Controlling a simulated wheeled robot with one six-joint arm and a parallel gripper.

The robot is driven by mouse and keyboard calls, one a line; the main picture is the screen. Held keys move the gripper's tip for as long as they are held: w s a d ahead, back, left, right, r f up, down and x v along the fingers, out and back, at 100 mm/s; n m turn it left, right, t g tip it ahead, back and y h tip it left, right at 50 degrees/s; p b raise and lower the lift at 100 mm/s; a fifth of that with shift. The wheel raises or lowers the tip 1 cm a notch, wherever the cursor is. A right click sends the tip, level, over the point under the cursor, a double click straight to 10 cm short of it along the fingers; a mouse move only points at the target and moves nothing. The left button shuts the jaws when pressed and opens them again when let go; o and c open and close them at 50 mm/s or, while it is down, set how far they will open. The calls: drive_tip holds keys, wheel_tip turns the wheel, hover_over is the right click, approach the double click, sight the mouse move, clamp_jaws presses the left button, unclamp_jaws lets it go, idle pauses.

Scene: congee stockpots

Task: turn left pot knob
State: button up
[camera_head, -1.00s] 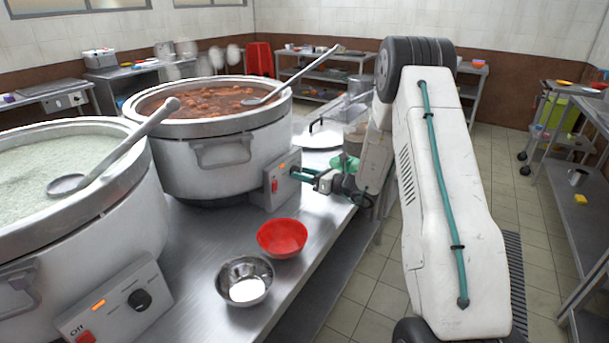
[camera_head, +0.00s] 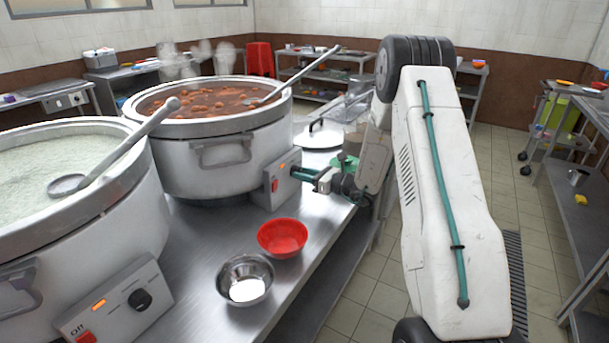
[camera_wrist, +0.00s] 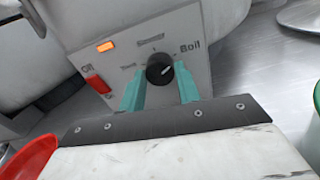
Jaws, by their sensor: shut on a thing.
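Two big steel pots stand on the counter. The nearer left pot (camera_head: 95,215) holds pale congee, and its black knob (camera_head: 140,299) stands free on a control box. The farther pot (camera_head: 185,165) holds brown stew; its control box (camera_head: 283,182) faces my gripper (camera_head: 300,173). In the wrist view, my gripper (camera_wrist: 160,90) has its teal fingers on either side of that box's black knob (camera_wrist: 159,69), shut on it. The knob's white pointer slants up and right, toward the "Boil" side. An orange light (camera_wrist: 105,46) is lit above a red switch (camera_wrist: 98,84).
A red bowl (camera_head: 282,237) and a steel bowl with white contents (camera_head: 245,279) sit on the counter (camera_head: 205,235) in front of the farther pot. Ladles rest in both pots. A pot lid (camera_head: 318,134) lies behind the box.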

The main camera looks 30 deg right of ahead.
drive_tip(key=n+h, duration=0.1)
drive_tip(key=n, duration=1)
drive_tip(key=shift+n, duration=0.4)
drive_tip(key=shift+s, duration=0.1)
idle(0.3)
drive_tip(key=o, duration=1)
drive_tip(key=shift+c, duration=0.2)
drive_tip(key=v, duration=0.7)
drive_tip(key=shift+s+d, duration=0.25)
drive_tip(key=shift+s, duration=0.05)
